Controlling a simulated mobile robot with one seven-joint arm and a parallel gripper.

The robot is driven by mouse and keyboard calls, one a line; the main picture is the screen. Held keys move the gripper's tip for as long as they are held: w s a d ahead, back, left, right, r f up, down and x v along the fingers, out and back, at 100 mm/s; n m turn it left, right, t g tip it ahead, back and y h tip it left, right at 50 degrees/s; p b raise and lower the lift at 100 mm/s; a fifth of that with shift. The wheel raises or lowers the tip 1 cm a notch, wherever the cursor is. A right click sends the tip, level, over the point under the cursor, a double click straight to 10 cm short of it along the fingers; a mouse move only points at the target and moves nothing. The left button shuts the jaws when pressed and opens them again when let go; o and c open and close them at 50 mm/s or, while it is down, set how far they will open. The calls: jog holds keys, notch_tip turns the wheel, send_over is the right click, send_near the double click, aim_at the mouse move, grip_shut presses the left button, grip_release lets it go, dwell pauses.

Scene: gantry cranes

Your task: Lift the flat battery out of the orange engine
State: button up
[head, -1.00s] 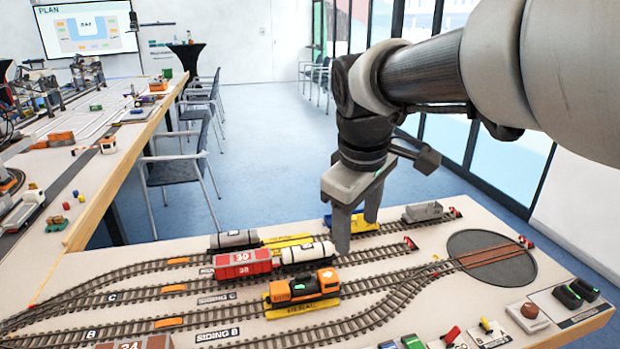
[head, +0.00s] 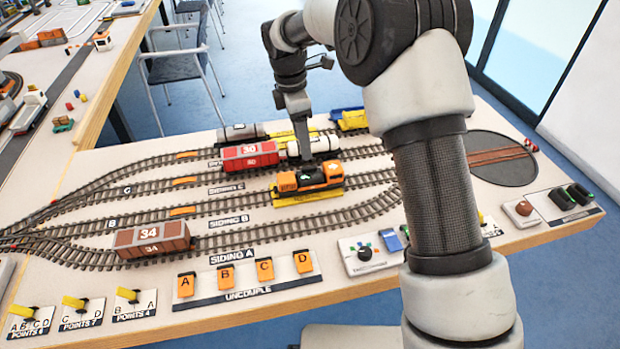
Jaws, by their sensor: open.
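The orange engine (head: 331,173) with black parts stands on siding B, beside a yellow strip. The battery (head: 307,175) appears as a small dark block with a green mark, set in the engine's top. Its edges are too small to make out clearly. My gripper (head: 302,154) is open and points down, just above and behind the engine in the picture, seen nearly edge-on. I see nothing between its fingers. I cannot tell the exact gap between the fingertips and the battery.
A red wagon (head: 250,156) and a white tank wagon (head: 318,145) stand on the track behind. A brown wagon (head: 153,240) is at front left. Black blocks with green marks (head: 570,195) sit at the right edge. A turntable (head: 490,157) lies right of my arm.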

send_over(310, 174)
jog(key=a, duration=0.1)
jog(key=f, duration=0.5)
jog(key=shift+s+a, duration=0.15)
jog(key=shift+s, duration=0.15)
jog(key=shift+w+d+f+b, duration=0.1)
jog(key=shift+d+f+b, duration=0.15)
jog(key=shift+f, duration=0.65)
jog(key=shift+w+d+f+b, duration=0.1)
jog(key=shift+f+b, duration=0.15)
jog(key=shift+f, duration=0.65)
jog(key=shift+w+d+f+b, duration=0.1)
jog(key=shift+d+f+b, duration=0.15)
jog(key=shift+f, duration=0.65)
jog(key=shift+c, duration=0.4)
jog(key=shift+r, duration=0.1)
jog(key=c, duration=1.2)
